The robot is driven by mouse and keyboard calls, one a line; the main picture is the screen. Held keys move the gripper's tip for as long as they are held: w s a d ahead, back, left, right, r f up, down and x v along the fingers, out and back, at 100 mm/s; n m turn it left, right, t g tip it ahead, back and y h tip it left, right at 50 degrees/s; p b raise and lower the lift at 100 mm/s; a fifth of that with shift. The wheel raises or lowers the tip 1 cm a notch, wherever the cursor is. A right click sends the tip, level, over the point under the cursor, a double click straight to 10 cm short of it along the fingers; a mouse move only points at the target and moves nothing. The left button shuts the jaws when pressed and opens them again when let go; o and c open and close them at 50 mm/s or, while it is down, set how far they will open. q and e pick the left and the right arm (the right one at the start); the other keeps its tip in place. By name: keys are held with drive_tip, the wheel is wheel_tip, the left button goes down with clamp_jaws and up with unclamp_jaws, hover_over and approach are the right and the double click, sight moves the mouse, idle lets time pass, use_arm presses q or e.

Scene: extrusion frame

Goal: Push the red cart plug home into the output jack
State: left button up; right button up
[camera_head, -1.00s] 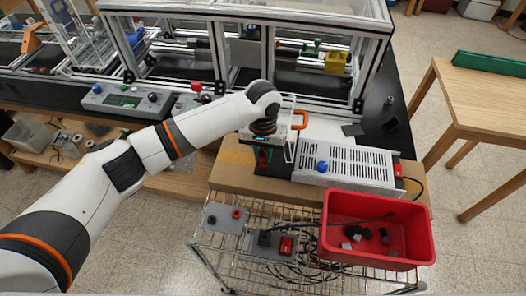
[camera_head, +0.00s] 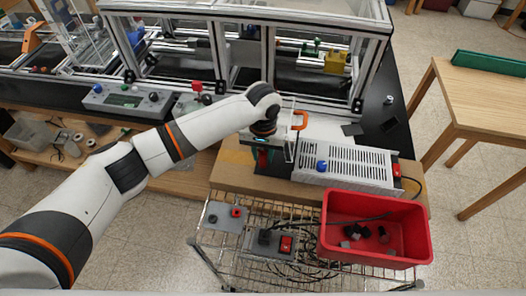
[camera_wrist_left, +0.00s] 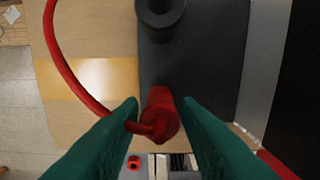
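The red cart plug (camera_wrist_left: 160,112) stands in the wrist view on a dark grey surface (camera_wrist_left: 195,70), its red cable (camera_wrist_left: 68,72) curving off to the left. My left gripper (camera_wrist_left: 160,101) has green fingers, one on each side of the plug. Narrow gaps show between plug and fingertips, so it looks open around the plug. A round black post (camera_wrist_left: 160,18) stands beyond the plug. The output jack is hidden beneath the plug, and I cannot tell how deep the plug sits. In the head view, my left gripper (camera_head: 264,153) points down at the workbench. My right gripper is not in view.
A perforated metal box (camera_head: 345,165) with a blue knob stands right of the gripper. A red bin (camera_head: 411,235) and a grey switch box (camera_head: 268,247) sit on the wire cart (camera_head: 222,258) in front. The extrusion frame (camera_head: 240,10) rises behind.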

use_arm(q)
drive_tip(key=o, duration=0.3)
wheel_tip(320, 180, up, 12)
drive_tip(key=b, duration=0.2)
idle(0.3)
idle(0.5)
